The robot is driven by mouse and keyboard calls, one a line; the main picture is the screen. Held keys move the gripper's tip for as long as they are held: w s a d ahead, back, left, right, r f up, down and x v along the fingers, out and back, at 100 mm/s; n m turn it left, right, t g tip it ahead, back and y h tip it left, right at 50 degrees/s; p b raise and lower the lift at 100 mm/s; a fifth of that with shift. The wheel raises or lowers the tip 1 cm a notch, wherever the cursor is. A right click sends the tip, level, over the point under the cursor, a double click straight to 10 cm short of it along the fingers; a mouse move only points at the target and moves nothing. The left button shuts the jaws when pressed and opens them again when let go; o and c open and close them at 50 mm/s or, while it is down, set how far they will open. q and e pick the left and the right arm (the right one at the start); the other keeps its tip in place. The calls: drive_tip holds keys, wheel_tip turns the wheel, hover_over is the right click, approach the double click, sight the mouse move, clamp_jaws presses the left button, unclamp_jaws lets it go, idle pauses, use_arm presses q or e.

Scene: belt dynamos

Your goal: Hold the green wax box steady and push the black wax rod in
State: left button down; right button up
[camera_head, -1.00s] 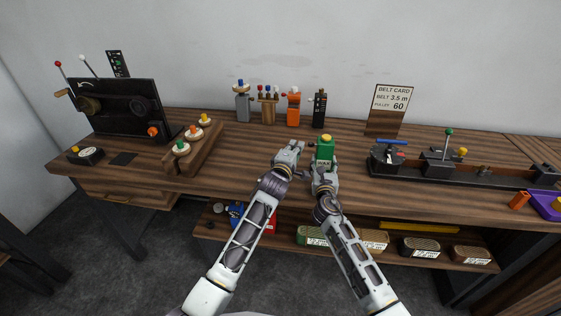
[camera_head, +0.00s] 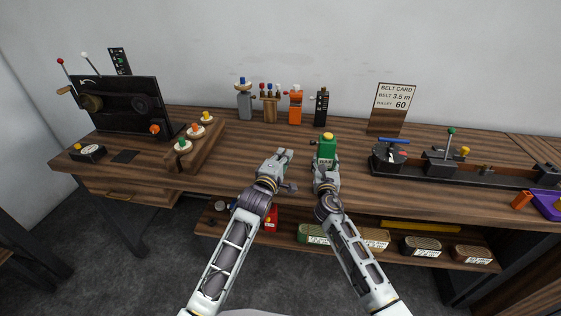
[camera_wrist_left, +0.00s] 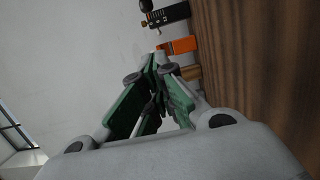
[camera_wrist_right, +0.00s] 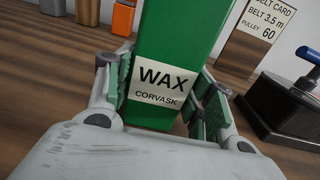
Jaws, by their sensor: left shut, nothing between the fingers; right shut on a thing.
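My right gripper (camera_head: 326,162) is shut on the box, one finger on each side. My left gripper (camera_head: 285,154) is shut and empty, left of the box with a gap between. Its fingers meet at the tips in the left wrist view (camera_wrist_left: 157,62). A small dark bit (camera_head: 313,142) shows at the box's left side; I cannot tell whether it is the black wax rod.
A wooden rack (camera_head: 196,145) with coloured knobs is left. A black rail machine (camera_head: 440,165) is right of the box.

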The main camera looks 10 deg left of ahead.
use_arm(q)
drive_tip(key=shift+s+a, duration=0.15)
drive_tip(key=shift+s, duration=0.55)
drive_tip(key=shift+s+a, duration=0.15)
drive_tip(key=shift+s, duration=0.55)
use_arm(e)
drive_tip(key=shift+f, duration=0.15)
drive_tip(key=o, duration=1.5)
drive_tip(key=shift+o, duration=0.2)
drive_tip(key=shift+s, duration=0.1)
drive_tip(key=shift+s+d, duration=0.15)
drive_tip(key=shift+s, duration=2.8)
drive_tip(key=shift+s+d, duration=0.15)
drive_tip(key=shift+s, duration=2.8)
